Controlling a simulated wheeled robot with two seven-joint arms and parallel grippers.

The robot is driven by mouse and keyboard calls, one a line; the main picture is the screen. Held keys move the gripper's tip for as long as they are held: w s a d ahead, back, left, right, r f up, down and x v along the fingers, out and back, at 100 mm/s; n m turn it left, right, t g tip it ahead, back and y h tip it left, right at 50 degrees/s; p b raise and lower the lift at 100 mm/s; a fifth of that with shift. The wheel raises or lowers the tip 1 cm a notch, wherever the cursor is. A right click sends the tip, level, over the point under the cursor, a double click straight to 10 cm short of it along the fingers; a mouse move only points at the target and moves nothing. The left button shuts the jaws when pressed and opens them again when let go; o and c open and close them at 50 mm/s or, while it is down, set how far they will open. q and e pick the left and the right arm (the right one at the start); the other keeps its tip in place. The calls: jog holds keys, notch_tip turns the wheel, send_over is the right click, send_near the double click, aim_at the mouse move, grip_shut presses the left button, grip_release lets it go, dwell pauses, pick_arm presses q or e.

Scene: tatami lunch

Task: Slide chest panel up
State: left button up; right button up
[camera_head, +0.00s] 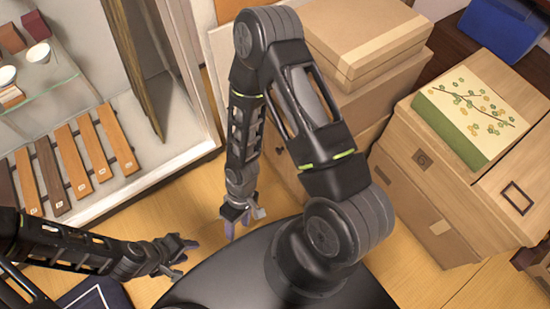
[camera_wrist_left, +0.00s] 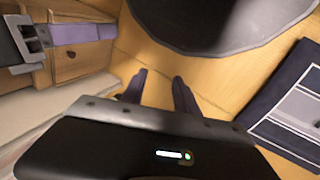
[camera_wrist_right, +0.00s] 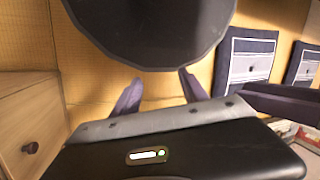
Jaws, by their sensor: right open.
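A light wooden chest (camera_head: 455,185) stands at the right in the head view, with a square mark on its front and a dark square handle (camera_head: 517,197) on its right part. I cannot tell which face is the sliding panel. My right gripper (camera_head: 237,226) points down over the floor at the picture's centre, well left of this chest. Its purple fingers are apart and empty in the right wrist view (camera_wrist_right: 160,90). My left gripper (camera_head: 188,256) is low at the left, its fingers apart and empty in the left wrist view (camera_wrist_left: 157,85).
A green-sided box with a floral lid (camera_head: 470,105) lies on the chest. Stacked cartons (camera_head: 365,40) stand behind my right arm. A glass display case (camera_head: 150,170) with wooden slats fills the left. A dark blue cushion (camera_head: 95,297) lies at lower left. A drawer knob (camera_wrist_right: 30,147) shows in the right wrist view.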

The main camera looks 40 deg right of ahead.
jog(key=w+d+f+n+g+h+b, duration=0.1)
jog(key=d+f+n+h+b, duration=0.1)
jog(key=d+f+n+b, duration=0.3)
jog(key=w+d+f+g+h+b, duration=0.1)
jog(key=f+h+b, duration=0.15)
jog(key=f, duration=0.55)
jog(key=n+t+h+b, duration=0.4)
jog(key=n+h+b, duration=0.5)
jog(key=h+b, duration=0.5)
send_near(277, 151)
jog(key=d+y+b, duration=0.1)
jog(key=d, duration=0.1)
pick_arm(q)
notch_tip(277, 151, down, 26)
jog(key=w+a, duration=0.1)
jog(key=shift+w+a+t, duration=0.2)
jog(key=shift+w+t, duration=0.1)
jog(key=shift+w, duration=0.1)
pick_arm(e)
jog(key=shift+a+r, duration=0.25)
jog(key=shift+r, duration=0.05)
jog(key=shift+d, duration=0.1)
